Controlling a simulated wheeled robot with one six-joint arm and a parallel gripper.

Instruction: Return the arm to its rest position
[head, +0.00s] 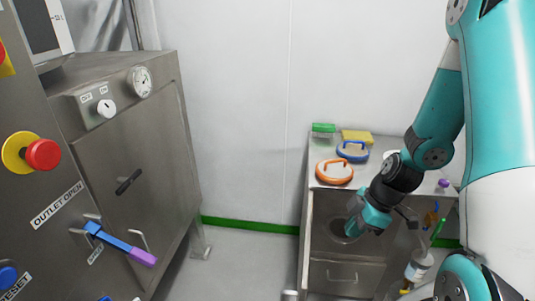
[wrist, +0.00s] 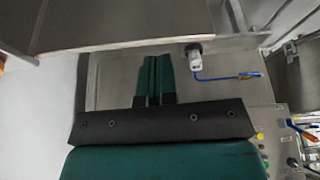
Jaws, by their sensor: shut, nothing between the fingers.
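My teal arm comes down from the upper right in the head view. The fingertips point toward a grey steel surface (wrist: 115,75). My arm hides part of the counter and what is on it.
The counter (head: 314,155) carries an orange-rimmed lid (head: 334,172), a blue-rimmed lid (head: 352,151), a green block (head: 323,128) and a yellow block (head: 357,136). A steel cabinet (head: 150,150) with a blue-and-purple lever (head: 118,243) stands left. Floor (head: 245,255) between them is clear.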

